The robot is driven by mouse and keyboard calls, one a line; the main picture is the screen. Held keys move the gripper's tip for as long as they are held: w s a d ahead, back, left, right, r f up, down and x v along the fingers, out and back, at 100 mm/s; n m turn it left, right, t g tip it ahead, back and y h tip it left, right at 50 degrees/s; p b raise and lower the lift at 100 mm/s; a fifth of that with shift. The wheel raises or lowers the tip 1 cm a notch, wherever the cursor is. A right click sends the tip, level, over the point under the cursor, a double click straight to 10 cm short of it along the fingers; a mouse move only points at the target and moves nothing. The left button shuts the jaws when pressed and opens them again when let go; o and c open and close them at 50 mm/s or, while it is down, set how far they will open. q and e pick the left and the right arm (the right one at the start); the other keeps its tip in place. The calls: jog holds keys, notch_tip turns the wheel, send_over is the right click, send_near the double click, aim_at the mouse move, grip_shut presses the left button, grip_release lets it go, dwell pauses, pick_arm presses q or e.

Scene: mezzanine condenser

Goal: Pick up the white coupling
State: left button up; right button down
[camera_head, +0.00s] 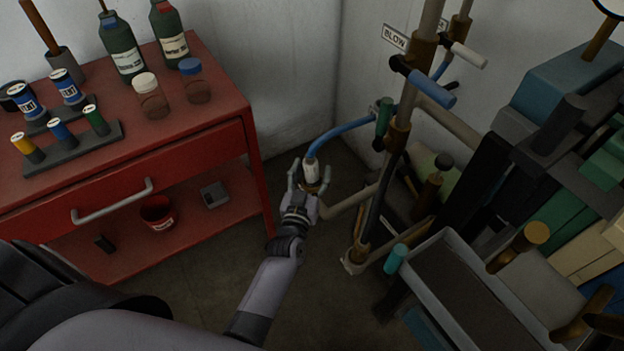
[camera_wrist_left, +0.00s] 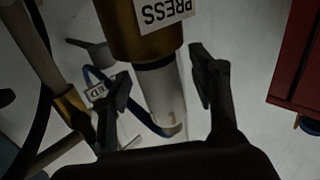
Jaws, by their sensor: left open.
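The white coupling (camera_head: 311,171) sits at the end of a blue hose (camera_head: 343,129), standing roughly upright in the middle of the head view. A brass part shows just below it. My left gripper (camera_head: 309,174) is open, with its fingers on either side of the coupling. In the left wrist view, the white coupling (camera_wrist_left: 163,92) lies between the two dark fingers of the gripper (camera_wrist_left: 157,75). A gap shows on each side of it. A brass cylinder (camera_wrist_left: 143,35) labelled PRESS adjoins it. My right gripper is not in view.
A red cart (camera_head: 215,100) with bottles, jars and cans stands at the left. Brass-fitted vertical pipes (camera_head: 397,130) with a blue-handled valve (camera_head: 432,88) stand right of the coupling. A grey tray (camera_head: 440,240) and several boxes fill the right side. Some bare floor shows around my forearm.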

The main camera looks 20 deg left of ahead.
pick_arm(q)
jog(key=shift+w, duration=0.1)
grip_shut()
dwell(0.7)
jog(key=shift+r, duration=0.1)
